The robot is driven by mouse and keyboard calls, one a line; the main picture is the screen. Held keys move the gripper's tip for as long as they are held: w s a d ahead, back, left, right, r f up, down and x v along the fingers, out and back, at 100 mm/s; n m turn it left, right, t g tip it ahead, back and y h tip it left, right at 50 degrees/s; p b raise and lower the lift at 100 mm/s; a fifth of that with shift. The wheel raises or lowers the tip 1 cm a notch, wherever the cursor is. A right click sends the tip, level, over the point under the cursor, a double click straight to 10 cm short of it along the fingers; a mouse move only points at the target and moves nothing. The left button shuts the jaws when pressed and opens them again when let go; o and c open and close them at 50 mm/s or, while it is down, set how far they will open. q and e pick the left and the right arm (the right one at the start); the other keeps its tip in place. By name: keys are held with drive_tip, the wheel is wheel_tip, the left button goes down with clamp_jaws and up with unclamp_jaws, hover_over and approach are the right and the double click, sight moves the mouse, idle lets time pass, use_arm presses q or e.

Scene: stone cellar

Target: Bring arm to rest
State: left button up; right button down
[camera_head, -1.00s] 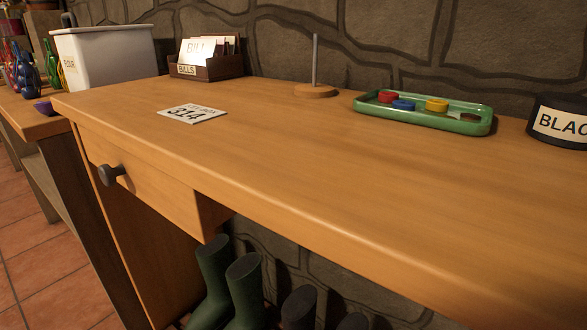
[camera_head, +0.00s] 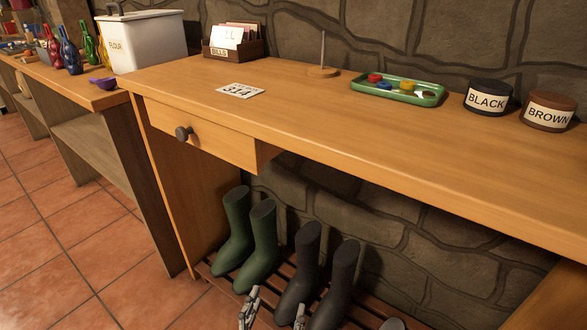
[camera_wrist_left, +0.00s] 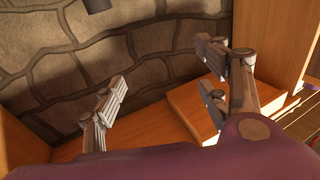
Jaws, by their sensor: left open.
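My left gripper (camera_head: 274,311) shows only as two grey fingertips at the bottom edge of the head view, in front of the boots and below the wooden desk (camera_head: 330,115). In the left wrist view the left gripper (camera_wrist_left: 165,88) is open, its fingers wide apart with nothing between them. Stone wall and wooden panels lie beyond the fingers. The rest of the left arm is out of the head view. My right gripper is not in view.
Green boots (camera_head: 262,245) and black boots (camera_head: 333,285) stand on a slatted rack (camera_head: 215,272) under the desk. A drawer knob (camera_head: 183,133) juts out. A green tray (camera_head: 398,92) and black tin (camera_head: 487,97) stand on top. Tiled floor (camera_head: 60,240) is free at left.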

use_arm(q)
drive_tip(key=s+a+r+m+g+y+p, duration=0.15)
drive_tip(key=s+a+r+g+p, duration=0.3)
drive_tip(key=s+p, duration=0.8)
drive_tip(key=s+a+r+g+y+p, duration=0.2)
drive_tip(key=s+a+r+g+p, duration=0.3)
drive_tip(key=s+p, duration=0.75)
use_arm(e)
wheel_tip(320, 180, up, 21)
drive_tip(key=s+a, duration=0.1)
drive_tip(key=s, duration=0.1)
use_arm(q)
drive_tip(key=s+a+r+n+p, duration=0.2)
drive_tip(key=s+a+r+p, duration=0.1)
drive_tip(key=s+r+p, duration=0.2)
drive_tip(key=s+a+r+n+p, duration=0.2)
drive_tip(key=s+r+p, duration=0.3)
drive_tip(key=r+p, duration=0.4)
drive_tip(key=shift+s+a+y+p, duration=0.4)
drive_tip(key=shift+a+p, duration=0.35)
drive_tip(key=shift+p, duration=0.25)
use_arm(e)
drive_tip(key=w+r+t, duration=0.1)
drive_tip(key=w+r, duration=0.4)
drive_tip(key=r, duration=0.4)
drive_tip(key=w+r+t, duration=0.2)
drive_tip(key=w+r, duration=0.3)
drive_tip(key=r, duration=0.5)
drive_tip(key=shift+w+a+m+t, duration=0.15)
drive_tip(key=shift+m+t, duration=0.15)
